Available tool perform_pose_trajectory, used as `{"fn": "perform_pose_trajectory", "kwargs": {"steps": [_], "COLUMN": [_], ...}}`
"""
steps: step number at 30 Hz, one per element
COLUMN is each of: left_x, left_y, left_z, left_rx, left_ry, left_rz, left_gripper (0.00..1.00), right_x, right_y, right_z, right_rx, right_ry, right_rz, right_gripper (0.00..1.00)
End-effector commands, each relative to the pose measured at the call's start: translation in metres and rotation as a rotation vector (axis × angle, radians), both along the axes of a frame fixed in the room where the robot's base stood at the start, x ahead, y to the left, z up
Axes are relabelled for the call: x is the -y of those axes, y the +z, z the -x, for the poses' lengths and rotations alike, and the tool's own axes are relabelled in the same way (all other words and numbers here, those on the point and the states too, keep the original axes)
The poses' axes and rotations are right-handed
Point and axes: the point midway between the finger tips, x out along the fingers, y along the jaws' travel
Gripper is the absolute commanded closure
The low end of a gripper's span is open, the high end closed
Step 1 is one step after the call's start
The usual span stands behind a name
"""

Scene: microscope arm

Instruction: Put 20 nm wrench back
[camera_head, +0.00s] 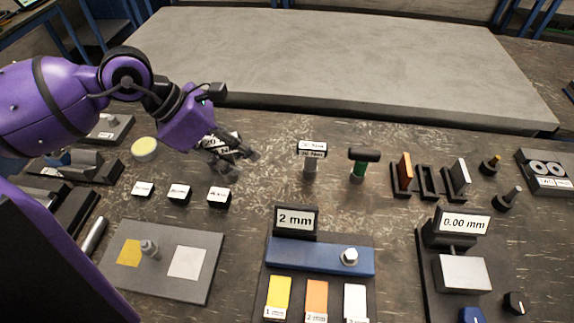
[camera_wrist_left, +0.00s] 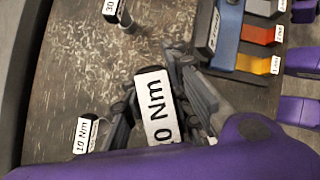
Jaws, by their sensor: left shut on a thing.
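My left gripper (camera_head: 240,158) is shut on the 20 Nm wrench (camera_head: 212,142), a dark block with a white label, and holds it over the table. In the left wrist view the gripper (camera_wrist_left: 160,105) has a finger on each side of the wrench (camera_wrist_left: 155,105); its label reads "0 Nm", with the first digit hidden. I cannot tell whether the wrench touches its place. A 30 Nm wrench (camera_head: 312,152) stands on a grey post to the right. A 10 Nm wrench (camera_wrist_left: 87,132) shows beside the gripper in the wrist view. My right gripper is out of view.
Several small labelled black blocks (camera_head: 179,193) lie in front. A grey plate (camera_head: 205,290), a blue "2 mm" fixture (camera_head: 300,257) and a "0.00 mm" gauge (camera_head: 462,272) stand nearer. Bare table lies between the gripper and the 30 Nm wrench.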

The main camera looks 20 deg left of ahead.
Motion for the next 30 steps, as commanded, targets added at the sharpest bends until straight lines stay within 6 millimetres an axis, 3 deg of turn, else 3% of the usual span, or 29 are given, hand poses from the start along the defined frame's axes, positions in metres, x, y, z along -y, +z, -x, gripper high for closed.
{"fn": "perform_pose_trajectory", "kwargs": {"steps": [4,8,20,24,30], "left_x": [0.006,0.007,0.004,0.002,0.0], "left_y": [0.002,-0.002,-0.039,-0.068,-0.088], "left_z": [0.009,0.0,-0.086,-0.105,-0.122], "left_rx": [0.0,0.0,0.002,-0.003,0.0], "left_ry": [-0.007,-0.009,-0.008,-0.007,-0.009], "left_rz": [0.003,0.006,0.009,0.009,0.006], "left_gripper": [1.0,1.0,1.0,1.0,1.0], "right_x": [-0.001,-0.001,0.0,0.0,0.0], "right_y": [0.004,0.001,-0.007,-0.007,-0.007], "right_z": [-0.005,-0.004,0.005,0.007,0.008], "right_rx": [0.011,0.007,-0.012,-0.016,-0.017], "right_ry": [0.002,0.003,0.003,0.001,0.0], "right_rz": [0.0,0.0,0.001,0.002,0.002], "right_gripper": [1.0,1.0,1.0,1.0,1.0]}}
